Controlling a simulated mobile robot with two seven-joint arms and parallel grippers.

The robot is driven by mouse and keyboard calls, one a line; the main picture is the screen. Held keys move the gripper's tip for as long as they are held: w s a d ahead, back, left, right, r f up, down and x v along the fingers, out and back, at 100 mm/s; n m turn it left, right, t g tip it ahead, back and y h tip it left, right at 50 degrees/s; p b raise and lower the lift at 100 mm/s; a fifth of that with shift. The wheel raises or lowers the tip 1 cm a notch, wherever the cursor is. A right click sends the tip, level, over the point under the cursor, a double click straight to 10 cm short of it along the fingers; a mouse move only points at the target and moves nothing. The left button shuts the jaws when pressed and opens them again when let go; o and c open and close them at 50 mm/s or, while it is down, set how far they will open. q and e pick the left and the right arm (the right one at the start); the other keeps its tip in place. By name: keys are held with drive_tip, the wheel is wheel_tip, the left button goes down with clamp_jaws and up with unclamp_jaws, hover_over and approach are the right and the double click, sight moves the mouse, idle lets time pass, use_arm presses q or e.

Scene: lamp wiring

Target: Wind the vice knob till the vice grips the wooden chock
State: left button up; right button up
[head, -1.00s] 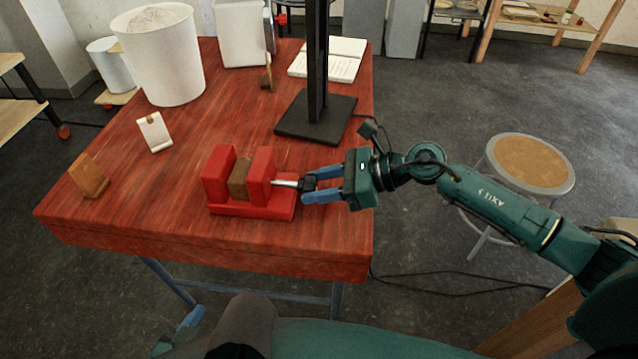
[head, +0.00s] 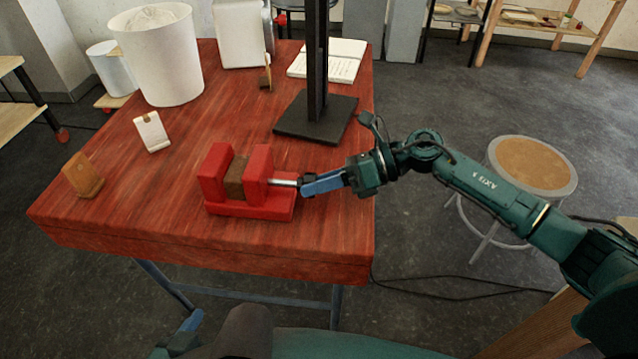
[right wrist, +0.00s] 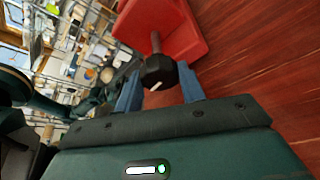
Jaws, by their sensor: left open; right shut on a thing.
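The red vice (head: 250,208) stands on the red wooden table. The brown wooden chock (head: 235,176) sits between its two upright jaws; I cannot tell whether both jaws touch it. A metal screw runs from the right jaw to the dark vice knob (right wrist: 158,72). My right gripper (head: 304,187) is shut on the knob, with a blue finger on each side of it in the right wrist view. In the head view the fingers mostly hide the knob. My left gripper (head: 191,321) is open and empty, low in front of the table, partly cut off by my body.
A black stand (head: 316,118) rises behind the vice. A white bin (head: 160,62), a small white card holder (head: 152,132) and a wooden block (head: 83,176) are on the table's left side. An open notebook (head: 330,60) lies at the back. A stool (head: 532,165) stands right of the table.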

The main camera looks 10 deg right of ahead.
idle(0.4)
drive_tip(key=o, duration=0.9)
drive_tip(key=shift+o, duration=0.2)
drive_tip(key=b+v, duration=0.2)
drive_tip(key=v, duration=1.1)
